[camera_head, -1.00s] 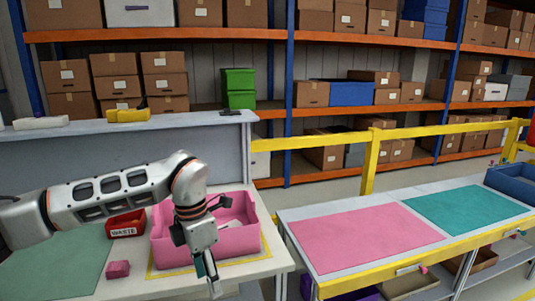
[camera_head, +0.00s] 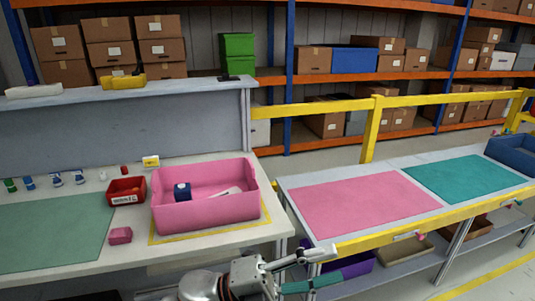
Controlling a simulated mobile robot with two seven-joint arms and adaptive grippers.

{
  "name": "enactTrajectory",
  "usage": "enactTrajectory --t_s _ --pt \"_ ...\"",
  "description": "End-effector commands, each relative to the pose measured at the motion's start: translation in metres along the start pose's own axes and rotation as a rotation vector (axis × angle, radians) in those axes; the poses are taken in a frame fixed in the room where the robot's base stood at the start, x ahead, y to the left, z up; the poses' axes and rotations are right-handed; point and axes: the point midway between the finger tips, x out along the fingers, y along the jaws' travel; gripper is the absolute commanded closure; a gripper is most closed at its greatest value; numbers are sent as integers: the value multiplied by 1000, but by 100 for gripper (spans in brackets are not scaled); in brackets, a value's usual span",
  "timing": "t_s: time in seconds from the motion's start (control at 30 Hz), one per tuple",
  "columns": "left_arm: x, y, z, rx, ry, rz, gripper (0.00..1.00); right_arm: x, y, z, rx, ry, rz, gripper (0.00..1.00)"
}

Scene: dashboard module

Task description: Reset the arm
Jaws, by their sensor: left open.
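My left arm and left gripper (camera_head: 322,267) are low at the bottom middle of the head view, in front of the work table's front edge. The gripper points right, with its two fingers spread apart and nothing between them. It is below and to the right of the pink bin (camera_head: 208,212), clear of it. The bin stands on the table inside a yellow outline and holds a dark blue item (camera_head: 182,192) and a flat white item. My right gripper is not in view.
A red waste box (camera_head: 127,191) and a small pink block (camera_head: 120,235) are left of the bin, near a green mat (camera_head: 55,233). A second table with pink (camera_head: 365,205) and teal (camera_head: 470,179) mats stands right, across a gap. Shelves with boxes stand behind.

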Motion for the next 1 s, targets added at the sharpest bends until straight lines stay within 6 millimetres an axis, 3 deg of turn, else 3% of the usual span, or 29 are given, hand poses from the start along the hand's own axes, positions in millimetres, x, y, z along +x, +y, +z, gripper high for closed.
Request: enactTrajectory --t_s 0.17,0.23,0.33,0.43,0.57,0.7,0.83,1.0 --pt "-49 12 43 -266 -351 -160 52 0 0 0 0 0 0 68" --pt "-78 26 58 -373 -491 -207 52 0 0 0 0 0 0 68" --pt "-128 55 72 -530 -693 -259 52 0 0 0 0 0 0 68" --pt "-184 94 73 -690 -896 -295 52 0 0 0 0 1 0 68" --pt "-255 146 54 -881 -1133 -319 52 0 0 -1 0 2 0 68" --pt "-322 199 14 -1066 -1358 -325 52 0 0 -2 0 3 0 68" --pt "-369 234 -29 -1200 -1517 -318 52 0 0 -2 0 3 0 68" --pt "-401 258 -66 -1298 -1632 -310 52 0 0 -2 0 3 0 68"
